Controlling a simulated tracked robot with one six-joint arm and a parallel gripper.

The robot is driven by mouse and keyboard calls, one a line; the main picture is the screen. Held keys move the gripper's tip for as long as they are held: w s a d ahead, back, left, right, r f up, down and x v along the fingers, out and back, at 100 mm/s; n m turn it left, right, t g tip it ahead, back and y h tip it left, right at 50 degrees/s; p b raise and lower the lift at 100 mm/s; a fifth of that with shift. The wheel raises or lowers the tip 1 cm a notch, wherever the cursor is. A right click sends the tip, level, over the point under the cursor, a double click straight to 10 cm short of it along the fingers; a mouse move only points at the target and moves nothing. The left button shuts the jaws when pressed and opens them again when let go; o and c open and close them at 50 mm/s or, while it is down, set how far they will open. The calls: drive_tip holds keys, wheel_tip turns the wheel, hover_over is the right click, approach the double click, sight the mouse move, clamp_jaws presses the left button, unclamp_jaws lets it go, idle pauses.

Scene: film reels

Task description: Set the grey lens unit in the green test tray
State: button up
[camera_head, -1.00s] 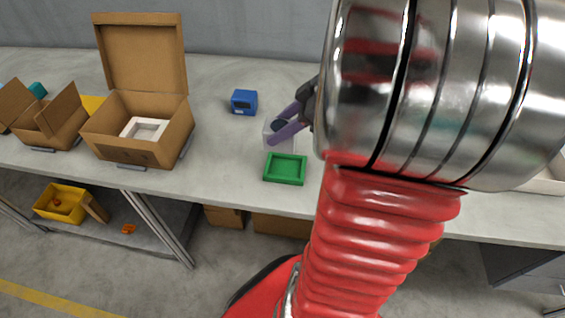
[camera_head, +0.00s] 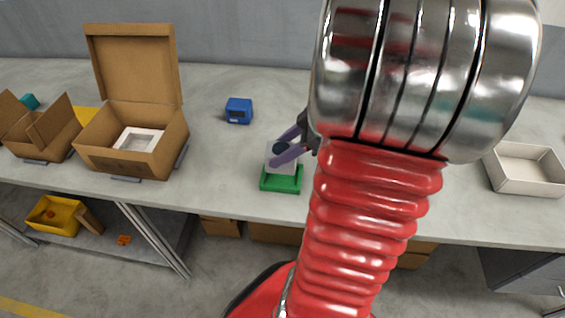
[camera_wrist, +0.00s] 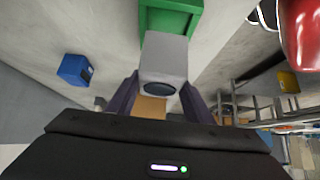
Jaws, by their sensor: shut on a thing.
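The grey lens unit (camera_wrist: 165,60) is a pale box with a dark round lens, seen in the wrist view between the two purple fingers of my gripper (camera_wrist: 162,98). My gripper (camera_head: 284,153) is shut on it. In the head view the lens unit (camera_head: 271,158) is mostly hidden by the fingers. The green test tray (camera_head: 281,184) is on the bench, and the unit appears over its far part. The tray also shows in the wrist view (camera_wrist: 194,20), partly behind the unit. I cannot tell whether the unit touches the tray floor.
A blue device (camera_head: 239,111) stands behind and left of the tray. An open cardboard box (camera_head: 110,162) with a white insert and a smaller open box (camera_head: 42,130) are at the left. A white bin (camera_head: 525,170) is at the right. The bench between is clear.

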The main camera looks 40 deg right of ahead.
drive_tip(key=shift+f, duration=0.55)
drive_tip(key=shift+f, duration=1.9)
drive_tip(key=o, duration=1.5)
drive_tip(key=shift+f, duration=0.1)
drive_tip(key=v, duration=1.2)
